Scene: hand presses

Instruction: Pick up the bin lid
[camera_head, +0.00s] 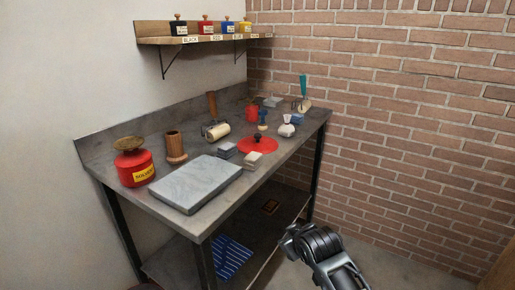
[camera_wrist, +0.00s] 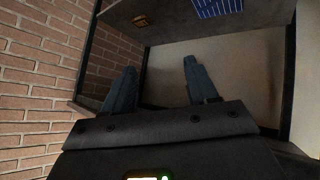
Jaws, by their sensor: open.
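A round red lid with a black knob (camera_head: 265,145), which looks like the bin lid, lies flat on the grey workbench (camera_head: 215,211), right of the middle. My arm shows at the lower right of the head view, low in front of the bench and well apart from the lid. In the wrist view my gripper (camera_wrist: 157,66) has its two dark fingers spread, with nothing between them. The lid is not in the wrist view.
A grey slab (camera_head: 197,182), a red solvent can (camera_head: 134,168), a wooden cup (camera_head: 175,148), a roller (camera_head: 217,131) and small blocks (camera_head: 253,160) crowd the bench around the lid. A blue striped item (camera_head: 232,257) lies on the lower shelf. A brick wall (camera_head: 400,110) stands right.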

